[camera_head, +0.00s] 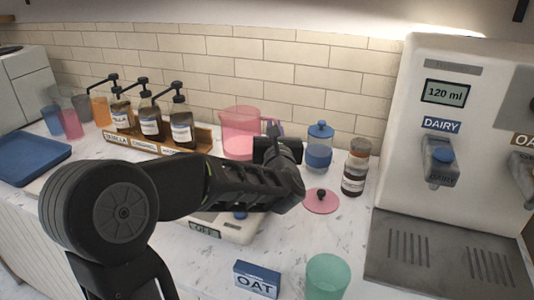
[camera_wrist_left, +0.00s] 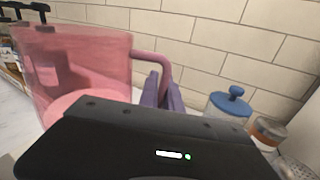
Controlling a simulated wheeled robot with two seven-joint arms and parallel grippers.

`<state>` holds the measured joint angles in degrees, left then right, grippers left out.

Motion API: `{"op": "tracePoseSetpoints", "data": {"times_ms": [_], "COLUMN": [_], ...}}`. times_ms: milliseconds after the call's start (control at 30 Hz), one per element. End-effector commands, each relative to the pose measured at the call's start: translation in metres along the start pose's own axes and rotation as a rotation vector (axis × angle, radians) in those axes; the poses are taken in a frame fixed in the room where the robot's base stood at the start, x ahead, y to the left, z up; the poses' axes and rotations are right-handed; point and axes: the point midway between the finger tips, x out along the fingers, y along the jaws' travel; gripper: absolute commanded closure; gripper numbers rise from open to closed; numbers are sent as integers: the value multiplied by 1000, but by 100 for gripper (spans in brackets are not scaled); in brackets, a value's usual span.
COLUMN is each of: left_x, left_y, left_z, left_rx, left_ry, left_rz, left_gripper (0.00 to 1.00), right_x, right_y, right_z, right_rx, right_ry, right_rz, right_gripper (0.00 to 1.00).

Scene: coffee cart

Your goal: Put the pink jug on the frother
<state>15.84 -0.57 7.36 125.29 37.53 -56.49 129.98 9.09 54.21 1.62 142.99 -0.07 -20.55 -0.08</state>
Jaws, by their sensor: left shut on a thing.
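The pink jug (camera_head: 241,118) is see-through and stands upright behind my left forearm in the head view. In the left wrist view the jug (camera_wrist_left: 80,60) fills the left side, its handle (camera_wrist_left: 150,56) pointing right. My left gripper (camera_head: 275,131) has purple fingers, shut on the jug's handle; the fingers also show in the left wrist view (camera_wrist_left: 165,92). The jug's base is hidden, so I cannot tell whether it touches anything. A white device with an "OFF" display, apparently the frother (camera_head: 237,231), lies below my forearm, which hides most of it. My right gripper is out of view.
Syrup pump bottles (camera_head: 151,122) stand in a wooden rack (camera_head: 122,142) to the left. A blue-lidded jar (camera_head: 319,150), a brown bottle (camera_head: 354,170) and a pink lid (camera_head: 321,201) are to the right. A green cup (camera_head: 327,277) and an OAT box (camera_head: 257,279) stand in front. The dispenser (camera_head: 409,140) is far right.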

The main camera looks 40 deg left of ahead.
Motion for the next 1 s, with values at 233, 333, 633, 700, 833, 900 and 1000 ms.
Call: {"op": "tracePoseSetpoints", "data": {"times_ms": [233, 333, 633, 700, 833, 900, 1000], "left_x": [0, 0, 0, 0, 0, 0, 0], "left_y": [-1, -1, -3, -3, -4, -4, -4], "left_z": [-20, -20, -39, -49, -58, -57, -57], "left_rx": [0, -1, 2, 2, 0, -1, -1], "left_ry": [-4, -4, 1, 0, -3, -4, -4], "left_rz": [1, 1, 0, 0, 0, 0, 0], "left_gripper": [100, 100, 100, 100, 100, 100, 100], "right_x": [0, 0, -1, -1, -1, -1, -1], "right_y": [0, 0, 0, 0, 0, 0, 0], "right_z": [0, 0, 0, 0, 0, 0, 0], "right_rx": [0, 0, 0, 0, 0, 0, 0], "right_ry": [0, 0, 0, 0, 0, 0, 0], "right_rz": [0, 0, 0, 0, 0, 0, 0], "right_gripper": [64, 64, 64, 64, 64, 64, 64]}}
